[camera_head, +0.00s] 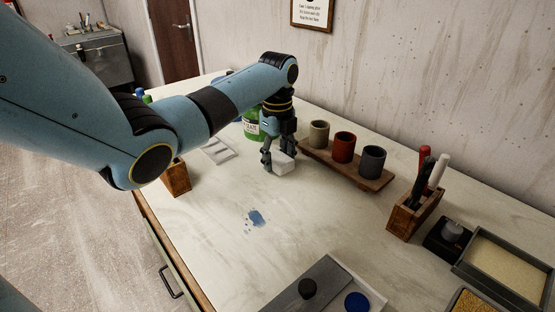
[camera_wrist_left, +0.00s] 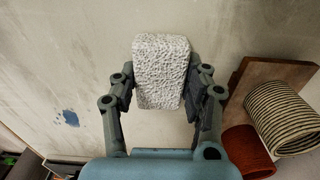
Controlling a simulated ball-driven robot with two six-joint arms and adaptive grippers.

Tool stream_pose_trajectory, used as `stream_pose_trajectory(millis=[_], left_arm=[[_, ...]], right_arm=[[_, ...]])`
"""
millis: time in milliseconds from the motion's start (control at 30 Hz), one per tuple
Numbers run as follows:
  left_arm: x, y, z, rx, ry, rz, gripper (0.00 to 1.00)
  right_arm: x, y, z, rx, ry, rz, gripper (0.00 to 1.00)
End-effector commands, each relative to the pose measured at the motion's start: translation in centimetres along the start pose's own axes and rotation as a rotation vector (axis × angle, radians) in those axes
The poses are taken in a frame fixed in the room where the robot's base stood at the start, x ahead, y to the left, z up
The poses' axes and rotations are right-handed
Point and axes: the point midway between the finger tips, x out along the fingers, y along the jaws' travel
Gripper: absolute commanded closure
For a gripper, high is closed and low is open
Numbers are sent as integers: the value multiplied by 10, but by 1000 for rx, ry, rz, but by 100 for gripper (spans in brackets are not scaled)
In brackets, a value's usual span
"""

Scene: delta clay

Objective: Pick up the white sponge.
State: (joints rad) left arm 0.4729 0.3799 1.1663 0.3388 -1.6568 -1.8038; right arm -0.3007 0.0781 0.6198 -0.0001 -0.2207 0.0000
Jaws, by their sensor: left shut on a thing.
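The white sponge (camera_head: 283,162) is a small pale block at the middle of the table in the head view. My left gripper (camera_head: 272,160) comes down from above and is shut on it. In the left wrist view the sponge (camera_wrist_left: 161,72) shows a rough, pitted white face between the two fingers of my left gripper (camera_wrist_left: 160,90). I cannot tell whether the sponge touches the tabletop. My right gripper does not show in either view.
A wooden board (camera_head: 319,160) with beige, red and dark cups stands right of the sponge. A green bottle (camera_head: 251,128) is behind my gripper. A wooden tool holder (camera_head: 413,213) stands further right. A blue stain (camera_head: 257,218) marks the clear tabletop in front.

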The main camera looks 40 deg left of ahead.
Motion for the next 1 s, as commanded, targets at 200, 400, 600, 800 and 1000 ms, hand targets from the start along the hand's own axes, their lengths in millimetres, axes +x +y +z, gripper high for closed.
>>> stream_pose_trajectory(millis=[200, 400, 600, 800, 1000], left_arm=[[-12, -1, 1, 0, -2, -3, 75], [-45, -2, -5, 2, 1, -5, 75], [-72, -6, -53, 3, 4, -6, 75], [-96, -10, -93, 2, 3, -3, 75], [-110, -11, -113, 0, 1, 0, 75]], right_arm=[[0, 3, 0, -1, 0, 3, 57], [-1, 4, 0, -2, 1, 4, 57], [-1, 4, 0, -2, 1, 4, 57], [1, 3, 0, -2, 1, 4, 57], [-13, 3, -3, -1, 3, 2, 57]])
